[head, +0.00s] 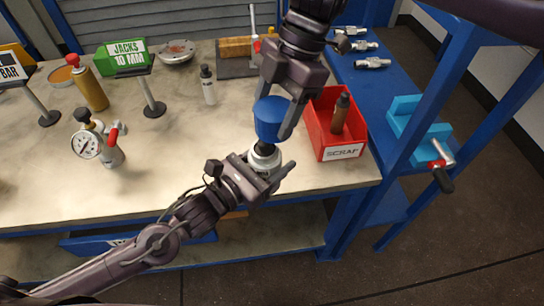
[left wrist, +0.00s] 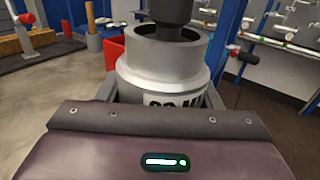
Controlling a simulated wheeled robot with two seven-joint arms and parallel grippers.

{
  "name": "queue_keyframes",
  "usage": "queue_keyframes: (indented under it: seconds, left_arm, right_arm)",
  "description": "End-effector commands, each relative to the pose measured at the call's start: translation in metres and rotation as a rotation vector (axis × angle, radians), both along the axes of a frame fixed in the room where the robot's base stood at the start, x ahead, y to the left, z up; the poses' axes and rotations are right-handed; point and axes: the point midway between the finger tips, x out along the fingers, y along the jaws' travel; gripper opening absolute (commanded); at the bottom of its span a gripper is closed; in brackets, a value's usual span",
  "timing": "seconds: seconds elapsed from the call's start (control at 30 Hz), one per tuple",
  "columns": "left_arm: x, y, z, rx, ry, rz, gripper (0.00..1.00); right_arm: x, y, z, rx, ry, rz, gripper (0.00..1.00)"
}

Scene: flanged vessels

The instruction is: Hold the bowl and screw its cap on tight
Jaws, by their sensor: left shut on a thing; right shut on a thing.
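The bowl (head: 264,158) is a pale metal cup with a wide collar and an open mouth. The left wrist view shows the bowl (left wrist: 165,60) large, with a partly hidden printed label. The blue cap (head: 269,118) is in my right gripper (head: 280,108), which is shut on it above the bowl. A dark stem (head: 265,148) shows between cap and bowl.
A blue shelf with metal fittings (head: 372,63) is at right.

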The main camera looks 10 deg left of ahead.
Motion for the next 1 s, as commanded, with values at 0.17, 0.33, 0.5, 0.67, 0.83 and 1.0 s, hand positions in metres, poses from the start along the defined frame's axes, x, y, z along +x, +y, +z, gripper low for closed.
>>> queue_keyframes:
  seconds: [0.17,0.33,0.5,0.67,0.83,1.0]
  left_arm:
    - [0.000,0.000,0.002,-0.003,-0.003,0.000,0.12]
    - [0.000,0.000,0.002,-0.003,-0.003,0.000,0.12]
    - [0.000,0.000,0.002,-0.003,-0.004,0.000,0.12]
    - [0.000,0.000,0.002,-0.003,-0.003,0.000,0.12]
    - [0.000,0.000,0.002,-0.003,-0.003,0.000,0.12]
    - [0.000,0.000,0.002,-0.003,-0.004,0.000,0.12]
  right_arm:
    - [-0.007,0.015,0.008,-0.002,-0.001,0.102,0.37]
    - [-0.008,0.017,0.009,0.000,0.001,0.118,0.37]
    - [-0.008,0.017,0.009,0.000,0.001,0.117,0.37]
    - [-0.008,0.016,0.002,0.000,0.002,0.116,0.37]
    - [-0.008,0.016,-0.014,0.001,0.004,0.117,0.37]
    - [-0.008,0.016,-0.027,0.000,0.002,0.116,0.37]
